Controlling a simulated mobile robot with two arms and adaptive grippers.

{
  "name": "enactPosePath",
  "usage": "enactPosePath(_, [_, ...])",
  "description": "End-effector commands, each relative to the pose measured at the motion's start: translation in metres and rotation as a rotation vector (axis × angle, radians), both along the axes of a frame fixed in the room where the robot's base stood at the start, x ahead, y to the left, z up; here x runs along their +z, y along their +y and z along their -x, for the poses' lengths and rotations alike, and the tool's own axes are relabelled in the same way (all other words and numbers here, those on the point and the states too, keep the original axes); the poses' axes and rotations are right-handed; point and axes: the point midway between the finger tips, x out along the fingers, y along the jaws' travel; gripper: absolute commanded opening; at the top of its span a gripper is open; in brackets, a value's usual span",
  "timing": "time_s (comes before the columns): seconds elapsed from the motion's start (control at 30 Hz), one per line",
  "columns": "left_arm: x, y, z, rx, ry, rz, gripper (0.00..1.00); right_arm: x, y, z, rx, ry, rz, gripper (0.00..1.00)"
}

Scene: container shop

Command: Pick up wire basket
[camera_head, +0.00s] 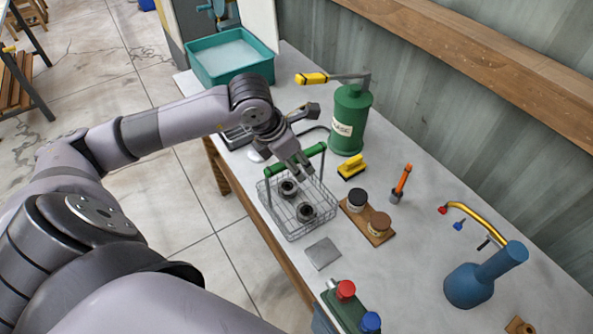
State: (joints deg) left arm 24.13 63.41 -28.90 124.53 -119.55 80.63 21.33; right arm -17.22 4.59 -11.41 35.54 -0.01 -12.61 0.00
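The wire basket (294,236) stands on the grey worktop near its front edge. It has an upright handle with a green grip bar (313,150) and holds two dark round metal parts (306,211). My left gripper (298,171) reaches in from the upper left and points down at the middle of the green grip bar. Its fingers cover part of the bar. I cannot tell whether they are closed on it or only beside it. My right gripper is not in view.
A green canister pump (350,115) and a yellow brush (352,166) stand behind the basket. A wooden block with two knobs (368,220) is close on its right, a grey plate (323,253) in front. A teal tray (230,58) sits at the far end, a blue flask (470,285) at right.

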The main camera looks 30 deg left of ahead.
Motion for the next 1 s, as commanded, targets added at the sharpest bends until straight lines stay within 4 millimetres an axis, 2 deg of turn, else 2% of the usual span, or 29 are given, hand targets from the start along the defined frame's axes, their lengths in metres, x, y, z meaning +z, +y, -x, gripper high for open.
enactPosePath(0.57, [-0.0017, 0.0001, 0.0000, 0.000, 0.000, -0.001, 0.39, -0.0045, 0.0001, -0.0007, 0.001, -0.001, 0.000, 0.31])
enactPosePath(1.0, [-0.0019, 0.0001, 0.0000, 0.000, 0.000, -0.001, 0.10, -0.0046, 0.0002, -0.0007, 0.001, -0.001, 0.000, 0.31])
